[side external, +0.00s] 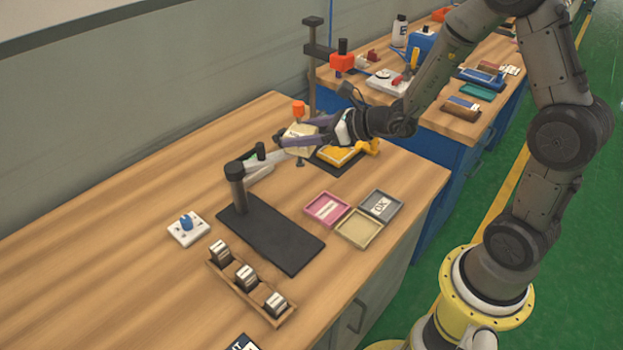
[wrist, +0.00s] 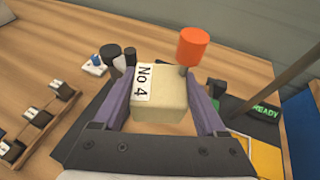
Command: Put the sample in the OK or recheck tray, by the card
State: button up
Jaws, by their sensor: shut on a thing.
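My gripper (side external: 305,138) is shut on a cream foam block, the sample (side external: 296,131), and holds it above the bench beside a lever-arm stand. In the wrist view the sample (wrist: 158,105) sits between the purple fingers of my gripper (wrist: 160,88) and bears a "No 4" label. The grey tray (side external: 396,209) has a card reading "OK". The pink tray (side external: 313,222) holds a pale card I cannot read. The beige tray (side external: 374,236) looks empty. All three trays lie together near the bench's right edge.
A black stand (side external: 265,240) with a lever arm is left of the trays. A wooden rack (side external: 228,280) holds several metal weights. A yellow device (side external: 338,156) is near the held block; a green "READY" display (wrist: 265,112) shows in the wrist view. The bench's left side is clear.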

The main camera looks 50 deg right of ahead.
jog(key=shift+d+f+m+h, duration=0.15)
jog(key=shift+d+m+h, duration=0.15)
jog(key=shift+d, duration=0.15)
jog(key=shift+a, duration=0.1)
